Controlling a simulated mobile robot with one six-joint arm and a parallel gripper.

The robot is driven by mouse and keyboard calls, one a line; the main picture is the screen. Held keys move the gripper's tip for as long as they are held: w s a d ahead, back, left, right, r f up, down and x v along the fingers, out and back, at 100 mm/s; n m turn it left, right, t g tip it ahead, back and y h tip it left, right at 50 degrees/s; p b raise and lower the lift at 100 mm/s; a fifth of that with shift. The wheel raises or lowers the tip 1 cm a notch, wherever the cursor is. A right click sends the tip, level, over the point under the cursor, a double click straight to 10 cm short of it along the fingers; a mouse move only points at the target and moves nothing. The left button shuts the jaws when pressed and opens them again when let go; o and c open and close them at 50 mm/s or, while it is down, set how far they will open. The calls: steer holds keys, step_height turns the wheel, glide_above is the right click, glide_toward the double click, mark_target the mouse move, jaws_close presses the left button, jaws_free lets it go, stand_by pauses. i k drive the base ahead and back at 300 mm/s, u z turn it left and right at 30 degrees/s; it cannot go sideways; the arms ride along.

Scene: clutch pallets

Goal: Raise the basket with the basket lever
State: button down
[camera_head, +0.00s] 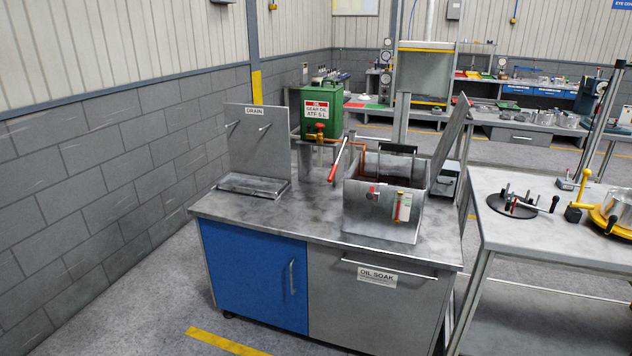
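A grey metal oil soak tank (365,218) stands on the right part of the steel-topped cabinet, with its lid (450,138) swung open on the right. A lever with a red grip (334,172) and a pale upper bar slants at the tank's left side, its red end pointing down; it looks like the basket lever. A dark bar (398,148) shows at the back of the tank opening. The basket cannot be made out clearly; the tank's front wall hides most of the inside. My gripper is not in view.
A green gear oil can (320,112) stands behind the lever. A drain board with a tray (254,187) is at the left of the cabinet top (300,215). A second workbench (550,239) with parts stands close on the right. Floor is clear at the front left.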

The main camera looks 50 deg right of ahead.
mark_target(346, 136)
steer(key=z, duration=0.15)
steer(key=i, duration=0.95)
steer(key=u, duration=0.1)
